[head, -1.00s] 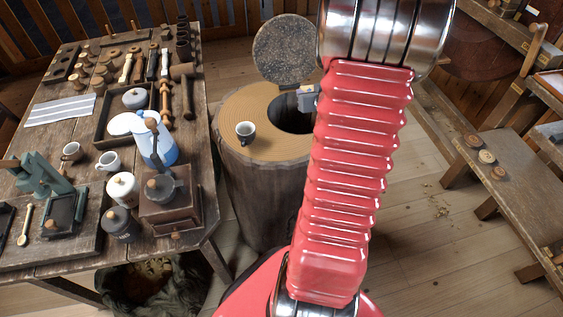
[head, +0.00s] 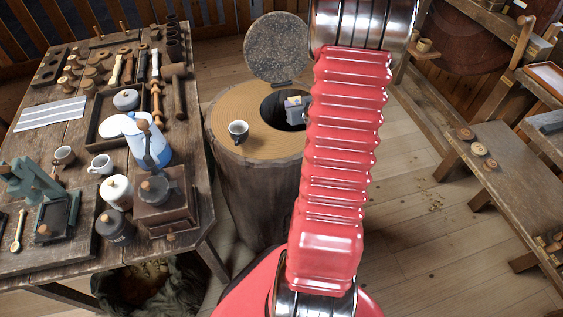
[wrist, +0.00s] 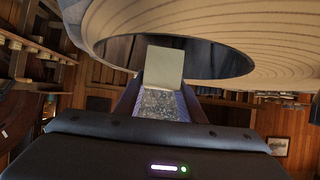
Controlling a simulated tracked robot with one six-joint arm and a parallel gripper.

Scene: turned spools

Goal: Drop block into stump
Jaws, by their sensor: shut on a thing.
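The stump (head: 260,190) is a wide upright log with a pale ringed top and a dark round hole (head: 272,101). Its hole also shows in the wrist view (wrist: 222,62). A small pale block (wrist: 164,66) is in my gripper (wrist: 163,84), shut between its two dark fingers, and it shows against the hole's opening in the wrist view. In the head view the small grey shape of the block and fingertips (head: 293,103) appears over the hole's right part. My red arm hides the rest of the gripper and the stump's right edge. Exact block height is unclear.
A round speckled stone lid (head: 277,50) stands upright behind the hole. A crowded workbench (head: 190,119) is close on the left. A bench (head: 500,175) is at the right, with open floor between.

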